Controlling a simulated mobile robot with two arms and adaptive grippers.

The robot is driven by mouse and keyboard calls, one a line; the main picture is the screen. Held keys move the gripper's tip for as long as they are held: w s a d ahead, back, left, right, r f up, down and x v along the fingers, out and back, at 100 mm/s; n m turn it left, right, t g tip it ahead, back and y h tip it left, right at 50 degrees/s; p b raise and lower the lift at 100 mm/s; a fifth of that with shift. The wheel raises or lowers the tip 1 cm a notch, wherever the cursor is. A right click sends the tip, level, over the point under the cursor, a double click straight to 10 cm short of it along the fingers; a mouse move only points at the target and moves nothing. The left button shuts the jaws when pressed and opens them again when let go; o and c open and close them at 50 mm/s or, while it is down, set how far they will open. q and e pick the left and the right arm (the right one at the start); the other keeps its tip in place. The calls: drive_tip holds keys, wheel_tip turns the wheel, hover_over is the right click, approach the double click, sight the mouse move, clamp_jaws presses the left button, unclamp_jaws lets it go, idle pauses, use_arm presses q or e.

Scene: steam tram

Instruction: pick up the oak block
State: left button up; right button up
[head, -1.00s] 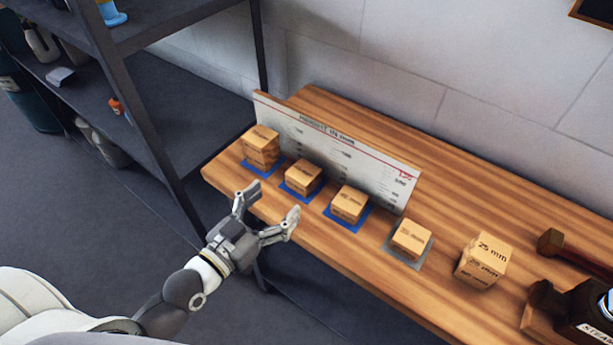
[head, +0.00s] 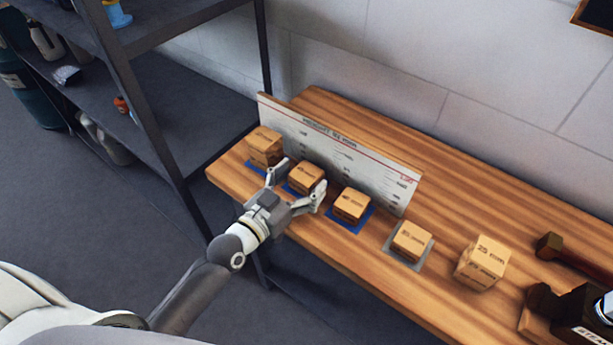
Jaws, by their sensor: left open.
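Several similar light wooden blocks stand in a row on the bench; their labels are too small to tell which is the oak one. My left gripper (head: 300,180) is open, with its fingers on either side of the second block from the left (head: 306,176). I cannot tell whether they touch it. The leftmost block (head: 265,146) is just beyond the left finger. The third block (head: 351,206) is on a blue pad, and the fourth (head: 412,241) is on a grey pad. A larger block marked 25 mm (head: 483,262) is farther right. My right gripper is out of view.
A white printed board (head: 340,150) stands upright behind the blocks on the wooden bench (head: 465,210). A dark metal shelf (head: 150,110) is at the left. A hammer-like tool (head: 575,257) and a dark object (head: 575,310) are at the right. The bench's back part is clear.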

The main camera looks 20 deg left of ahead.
use_arm(q)
drive_tip(key=shift+c, duration=0.3)
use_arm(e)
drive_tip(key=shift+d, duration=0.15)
use_arm(q)
drive_tip(key=shift+c, duration=1.2)
drive_tip(key=c, duration=0.9)
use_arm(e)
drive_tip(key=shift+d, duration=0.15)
